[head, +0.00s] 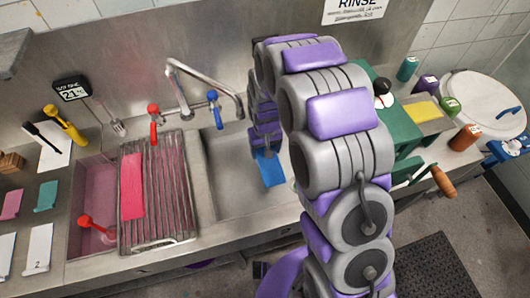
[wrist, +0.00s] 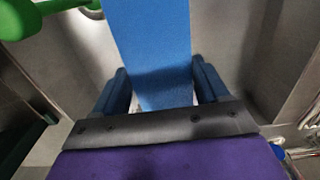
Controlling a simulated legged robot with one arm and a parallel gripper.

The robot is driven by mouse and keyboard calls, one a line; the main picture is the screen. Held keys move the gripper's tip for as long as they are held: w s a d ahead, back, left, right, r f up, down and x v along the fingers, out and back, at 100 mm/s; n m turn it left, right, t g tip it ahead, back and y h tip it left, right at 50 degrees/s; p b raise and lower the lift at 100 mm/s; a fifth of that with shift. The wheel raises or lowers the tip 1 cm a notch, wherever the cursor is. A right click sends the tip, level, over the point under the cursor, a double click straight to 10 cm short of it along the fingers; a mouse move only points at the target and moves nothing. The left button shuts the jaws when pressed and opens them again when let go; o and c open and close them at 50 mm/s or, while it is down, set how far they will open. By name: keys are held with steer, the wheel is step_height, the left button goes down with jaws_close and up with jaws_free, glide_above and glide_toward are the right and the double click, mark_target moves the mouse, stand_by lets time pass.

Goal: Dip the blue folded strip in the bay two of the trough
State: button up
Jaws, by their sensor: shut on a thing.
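My gripper (wrist: 162,88) is shut on the blue folded strip (wrist: 152,45), which stands out between its two dark blue fingers in the wrist view. In the head view the blue strip (head: 270,168) hangs below my wrist, over the right basin (head: 230,178) of the steel trough. My arm hides part of that basin. I cannot tell whether the strip touches the bottom. The trough's left bay (head: 92,205) holds pink liquid, partly under a wire rack (head: 170,190). No bay number is legible on the trough.
A red strip (head: 132,186) lies on the rack. A faucet (head: 205,85) with red and blue taps stands behind the basin. Pink (head: 12,205) and teal (head: 46,195) strips lie at left, near a card marked 2 (head: 38,248). Coloured bottles and a white lidded bucket (head: 480,100) stand at right.

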steer(key=shift+r, duration=0.1)
stand_by(0.5)
steer(key=shift+r+p, duration=0.85)
steer(key=shift+r, duration=1.6)
steer(key=shift+d, duration=0.1)
